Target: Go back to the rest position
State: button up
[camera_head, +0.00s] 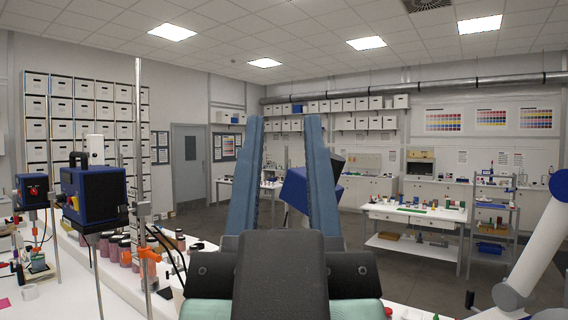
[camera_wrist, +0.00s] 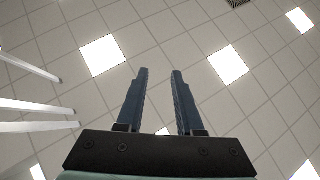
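My gripper (camera_head: 286,118) stands large in the middle of the head view, its two blue fingers pointing up. The fingers are apart with nothing between them. In the wrist view my gripper (camera_wrist: 160,71) is also open and empty, and it points at the ceiling. Several jars with dark lids and reddish contents (camera_head: 105,246) stand on the white bench (camera_head: 75,290) at left, apart from my gripper. My gripper hides part of the room behind it, including part of a blue object (camera_head: 297,188).
Blue stirrer-like devices on stands (camera_head: 93,195) and a tall metal rod (camera_head: 138,120) rise at left. A white jointed arm-like thing (camera_head: 540,245) stands at right. A white table with small items (camera_head: 415,217) is farther back. Grey floor (camera_head: 370,225) shows between.

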jog(key=shift+s+r+t, duration=0.3)
jog(key=shift+s+r, duration=0.15)
jog(key=shift+s, duration=0.05)
notch_tip(320, 180, down, 8)
jog(key=b, duration=0.7)
jog(key=shift+r, duration=0.15)
